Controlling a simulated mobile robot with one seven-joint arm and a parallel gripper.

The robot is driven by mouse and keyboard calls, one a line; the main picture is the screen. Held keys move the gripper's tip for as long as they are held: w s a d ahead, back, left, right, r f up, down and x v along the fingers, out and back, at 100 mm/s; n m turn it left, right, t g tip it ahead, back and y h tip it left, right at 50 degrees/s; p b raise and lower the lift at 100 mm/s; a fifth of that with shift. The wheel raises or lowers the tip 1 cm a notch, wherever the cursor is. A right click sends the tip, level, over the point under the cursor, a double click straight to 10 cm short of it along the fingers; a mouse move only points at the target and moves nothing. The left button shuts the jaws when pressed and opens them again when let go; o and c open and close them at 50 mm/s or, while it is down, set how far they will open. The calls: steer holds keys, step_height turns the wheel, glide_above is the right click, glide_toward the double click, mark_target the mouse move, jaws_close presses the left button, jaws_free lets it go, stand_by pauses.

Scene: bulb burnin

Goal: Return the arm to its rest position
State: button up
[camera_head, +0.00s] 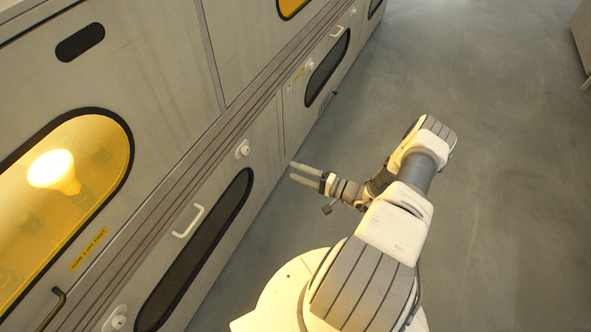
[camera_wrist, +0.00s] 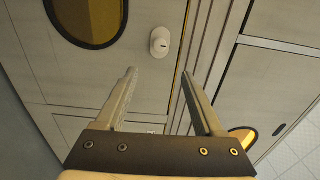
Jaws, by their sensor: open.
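My arm is folded out over the floor in the head view, to the right of the cabinet front. My gripper (camera_head: 298,172) is open and empty, with its two fingers pointing left toward the cabinet, near a lower panel. In the wrist view my gripper (camera_wrist: 157,83) also shows open, with nothing between the fingers. The fingertips look close to the cabinet front; whether they touch it I cannot tell.
The cabinet (camera_head: 160,85) runs along the left, with a lit bulb (camera_head: 54,171) behind a yellow window. A white handle (camera_head: 188,221) and a round white knob (camera_head: 243,149) stick out from its front. The grey floor (camera_head: 500,200) is clear on the right.

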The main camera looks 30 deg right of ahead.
steer(key=s+a+r+n+g+h, duration=0.1)
steer(key=a+r+n+g, duration=0.3)
steer(key=r, duration=0.6)
steer(key=s+a+r+n+g, duration=0.1)
steer(key=a+r+n+g, duration=0.3)
steer(key=r, duration=0.6)
steer(key=s+a+r+n+g+h, duration=0.1)
steer(key=a+r+n+g, duration=0.1)
steer(key=a+r+g, duration=0.6)
steer(key=s+r+t+h, duration=0.7)
steer(key=s+r+h, duration=0.2)
steer(key=s+r, duration=0.95)
step_height(320, 180, up, 18)
steer(key=p, duration=1.7)
steer(key=shift+w+d+n+p, duration=0.25)
steer(key=shift+d+n+p, duration=0.05)
steer(key=shift+d, duration=0.1)
